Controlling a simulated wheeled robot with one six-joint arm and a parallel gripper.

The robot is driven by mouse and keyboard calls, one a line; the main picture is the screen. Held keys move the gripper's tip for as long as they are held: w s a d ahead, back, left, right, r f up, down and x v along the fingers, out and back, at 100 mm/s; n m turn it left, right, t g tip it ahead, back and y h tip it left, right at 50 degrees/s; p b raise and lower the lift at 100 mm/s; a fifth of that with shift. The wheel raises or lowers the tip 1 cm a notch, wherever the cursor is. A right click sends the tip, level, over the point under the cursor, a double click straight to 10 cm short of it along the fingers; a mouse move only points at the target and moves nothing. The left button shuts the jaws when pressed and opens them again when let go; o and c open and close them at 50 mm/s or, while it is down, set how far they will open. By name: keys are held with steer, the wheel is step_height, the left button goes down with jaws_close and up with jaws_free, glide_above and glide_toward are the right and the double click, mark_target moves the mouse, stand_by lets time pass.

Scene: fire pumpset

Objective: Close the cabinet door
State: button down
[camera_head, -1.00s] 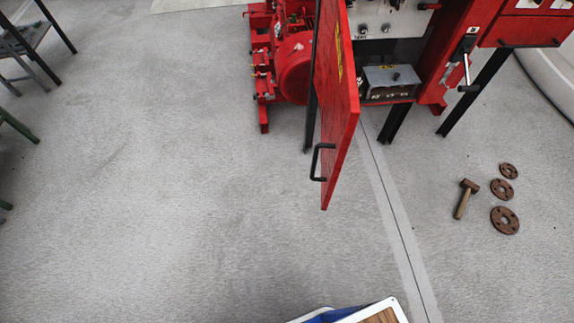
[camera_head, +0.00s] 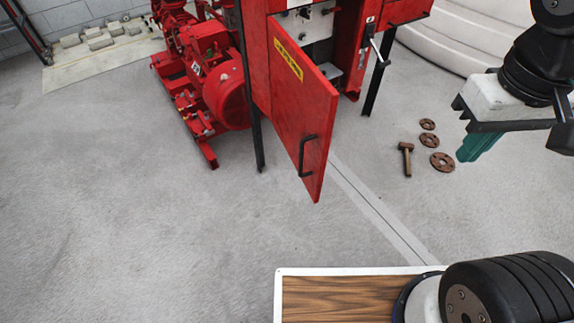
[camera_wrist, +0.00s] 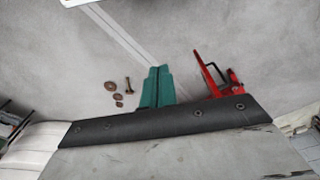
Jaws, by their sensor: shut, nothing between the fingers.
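The red cabinet door (camera_head: 298,110) stands open in the head view, swung out toward me from the red cabinet (camera_head: 345,45). Its face with a yellow label (camera_head: 288,59) shows, and a black bar handle (camera_head: 306,156) sits near its free edge. The cabinet's inside is partly hidden behind the door. My gripper (camera_head: 468,152), with green fingers, is at the right, well apart from the door. Its fingers also show in the wrist view (camera_wrist: 157,84), shut and empty. There, small red parts (camera_wrist: 222,78) of the cabinet or door show to their right.
A red pump (camera_head: 225,95) stands left of the door. A large white hose or pipe (camera_head: 470,30) is behind. The grey floor in front of the door is clear.

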steer(key=w+a+f+n+t+h, duration=0.1)
steer(key=w+a+f+n+h, duration=0.2)
steer(key=w+a+f+n, duration=0.5)
steer(key=w+a+f+n+t+h, duration=0.1)
steer(key=a+f+n+h, duration=0.35)
steer(key=a, duration=0.75)
steer(key=w+a+f+n+t+h, duration=0.1)
steer(key=w+a+f+n, duration=0.4)
steer(key=a+f+n, duration=0.4)
glide_toward(321, 164)
steer(key=x, duration=0.5)
steer(key=shift+a+f, duration=0.1)
steer(key=shift+f, duration=0.35)
steer(key=shift+w+d, duration=0.15)
steer(key=shift+d, duration=0.2)
steer(key=shift+d, duration=0.1)
